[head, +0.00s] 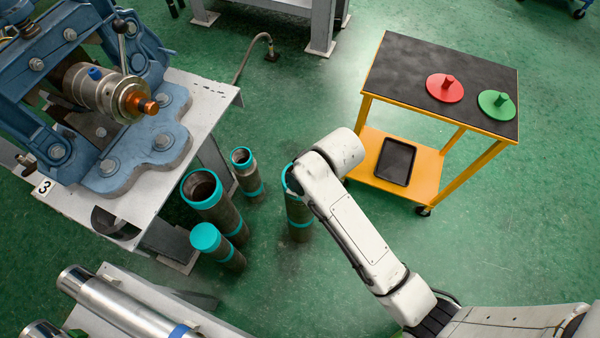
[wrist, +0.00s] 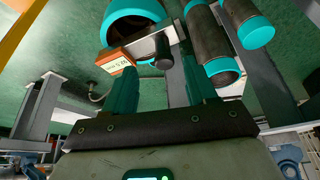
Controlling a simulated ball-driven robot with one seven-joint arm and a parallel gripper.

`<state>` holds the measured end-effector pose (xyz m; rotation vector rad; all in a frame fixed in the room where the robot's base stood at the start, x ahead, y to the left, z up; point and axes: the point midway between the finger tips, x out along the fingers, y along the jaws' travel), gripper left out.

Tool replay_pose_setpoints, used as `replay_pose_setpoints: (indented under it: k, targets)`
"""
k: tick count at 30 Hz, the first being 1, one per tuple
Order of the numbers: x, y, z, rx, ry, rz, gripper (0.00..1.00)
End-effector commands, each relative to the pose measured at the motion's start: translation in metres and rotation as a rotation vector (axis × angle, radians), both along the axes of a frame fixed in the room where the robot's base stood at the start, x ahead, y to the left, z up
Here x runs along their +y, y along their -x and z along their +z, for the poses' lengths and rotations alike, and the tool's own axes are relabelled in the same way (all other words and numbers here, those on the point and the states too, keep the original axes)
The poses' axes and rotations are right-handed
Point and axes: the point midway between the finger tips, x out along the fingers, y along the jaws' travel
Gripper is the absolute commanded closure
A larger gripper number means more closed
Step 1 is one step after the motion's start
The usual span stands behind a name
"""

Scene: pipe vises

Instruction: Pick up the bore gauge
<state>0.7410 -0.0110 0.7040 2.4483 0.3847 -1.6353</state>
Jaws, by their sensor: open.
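In the wrist view, my gripper (wrist: 160,84) is open, its two teal-padded fingers apart. Just beyond the fingertips is what looks like the bore gauge: a small orange box (wrist: 115,59) with a pale label, joined to a grey bar, and a dark round stub (wrist: 163,51). It lies at the mouth of a pipe with a teal collar (wrist: 132,14). I cannot tell whether a finger touches it. In the head view, my arm covers the gripper and gauge above a standing teal-banded pipe (head: 298,215).
Several other teal-banded pipes (head: 207,195) stand left of my arm. A vise (head: 120,100) sits on a grey bench at the left. A yellow cart (head: 400,70) with red and green discs stands at the right, with a black tray (head: 395,162) below. Open green floor lies between.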

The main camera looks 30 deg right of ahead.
Motion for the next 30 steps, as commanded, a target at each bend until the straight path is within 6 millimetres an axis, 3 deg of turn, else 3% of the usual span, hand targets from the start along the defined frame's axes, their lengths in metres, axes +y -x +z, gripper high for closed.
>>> replay_pose_setpoints:
  k: [12,22,30]
  targets:
    - [0.011,-0.018,-0.044,0.003,0.001,0.0,0.43]
    - [0.012,-0.021,-0.049,0.001,0.001,0.0,0.43]
    - [0.012,-0.021,-0.049,0.001,0.001,-0.001,0.68]
